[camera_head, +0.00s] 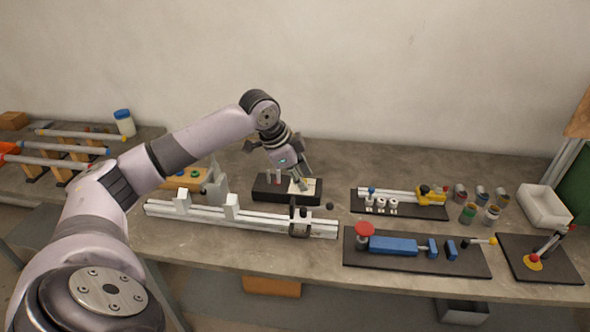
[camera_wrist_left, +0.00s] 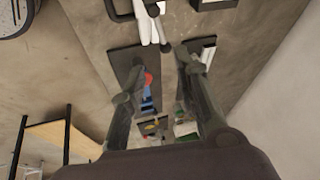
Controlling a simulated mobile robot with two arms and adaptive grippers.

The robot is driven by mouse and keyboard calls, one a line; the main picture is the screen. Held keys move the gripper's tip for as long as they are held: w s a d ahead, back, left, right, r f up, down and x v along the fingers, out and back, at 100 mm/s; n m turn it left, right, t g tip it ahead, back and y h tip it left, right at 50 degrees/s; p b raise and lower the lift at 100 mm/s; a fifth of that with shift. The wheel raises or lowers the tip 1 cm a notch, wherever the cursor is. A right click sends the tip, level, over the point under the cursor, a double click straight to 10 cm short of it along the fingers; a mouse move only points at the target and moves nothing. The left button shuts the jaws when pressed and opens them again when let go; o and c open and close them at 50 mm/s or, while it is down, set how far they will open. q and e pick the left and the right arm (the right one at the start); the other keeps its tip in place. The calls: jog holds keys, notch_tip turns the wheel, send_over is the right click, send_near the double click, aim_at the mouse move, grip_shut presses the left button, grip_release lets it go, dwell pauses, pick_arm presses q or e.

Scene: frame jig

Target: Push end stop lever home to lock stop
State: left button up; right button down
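A long pale rail (camera_head: 265,222) lies across the front of the table. The dark end stop (camera_head: 300,220) stands around its right part, and a black lever knob (camera_head: 329,206) shows just right of it. My left gripper (camera_head: 303,186) points down above and behind the end stop. In the left wrist view the black lever (camera_wrist_left: 159,28) shows in front of the white rail (camera_wrist_left: 145,28), beyond the fingertips. The fingers of my left gripper (camera_wrist_left: 160,62) are apart with nothing seen between them. I cannot tell how far the lever is turned. My right gripper is in neither view.
A black block with pegs (camera_head: 268,190) stands behind the rail, close to the gripper. Right of the rail is a dark board with a red knob (camera_head: 364,229) and blue blocks (camera_head: 392,246). Several small cans and a white bin (camera_head: 543,206) stand farther right.

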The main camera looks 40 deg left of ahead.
pick_arm(q)
jog(key=shift+v, duration=1.9)
jog(key=shift+c, duration=0.3)
